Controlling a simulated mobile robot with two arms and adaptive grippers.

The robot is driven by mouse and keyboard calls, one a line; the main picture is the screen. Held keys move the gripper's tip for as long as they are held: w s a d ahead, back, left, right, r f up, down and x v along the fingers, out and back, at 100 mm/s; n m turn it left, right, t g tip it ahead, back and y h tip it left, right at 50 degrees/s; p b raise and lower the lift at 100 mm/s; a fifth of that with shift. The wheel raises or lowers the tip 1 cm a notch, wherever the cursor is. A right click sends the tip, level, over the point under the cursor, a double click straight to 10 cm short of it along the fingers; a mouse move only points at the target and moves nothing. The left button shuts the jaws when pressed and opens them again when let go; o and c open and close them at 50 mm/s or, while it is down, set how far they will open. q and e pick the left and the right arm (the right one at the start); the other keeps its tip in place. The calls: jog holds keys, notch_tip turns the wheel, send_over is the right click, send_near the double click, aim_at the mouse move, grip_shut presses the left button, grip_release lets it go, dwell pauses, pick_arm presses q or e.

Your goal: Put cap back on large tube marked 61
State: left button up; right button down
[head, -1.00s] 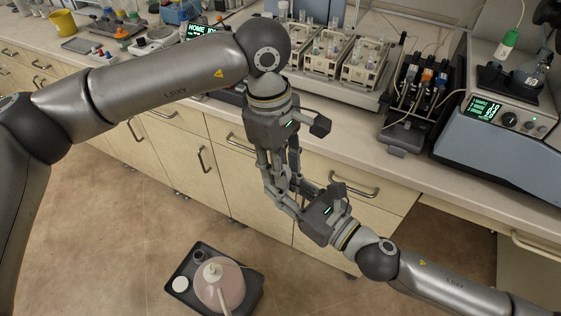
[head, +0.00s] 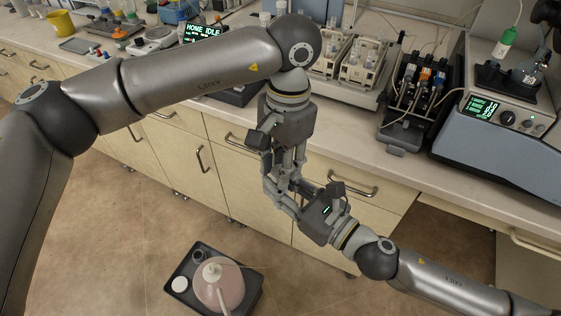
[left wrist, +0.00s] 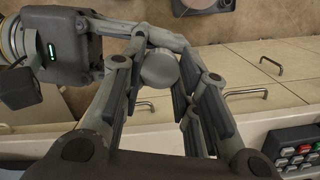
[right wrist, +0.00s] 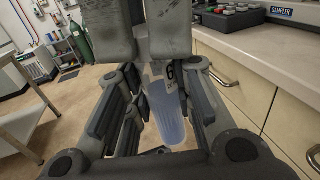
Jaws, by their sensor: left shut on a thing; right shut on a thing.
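My right gripper (head: 281,193) is shut on a large translucent tube with bluish liquid (right wrist: 166,112) and holds it in front of the bench drawers. The tube's label shows a 6; the rest of the number is hidden. My left gripper (head: 288,170) points down from above, right over the right gripper. It is shut on a round grey-white cap (left wrist: 160,70), seen between its fingers in the left wrist view. In the right wrist view the left fingers (right wrist: 139,45) cover the tube's top, so I cannot tell whether the cap is seated on it.
The bench (head: 370,135) runs behind my grippers. It holds racks (head: 365,65), a pump unit (head: 415,95) and a grey instrument (head: 500,125). A black floor tray (head: 247,293) with a pink-filled jug (head: 222,290) stands below. Floor around it is clear.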

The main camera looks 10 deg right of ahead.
pick_arm(q)
jog(key=m, duration=0.2)
jog(key=shift+m, duration=0.3)
jog(key=o, duration=0.6)
jog(key=shift+r, duration=2.3)
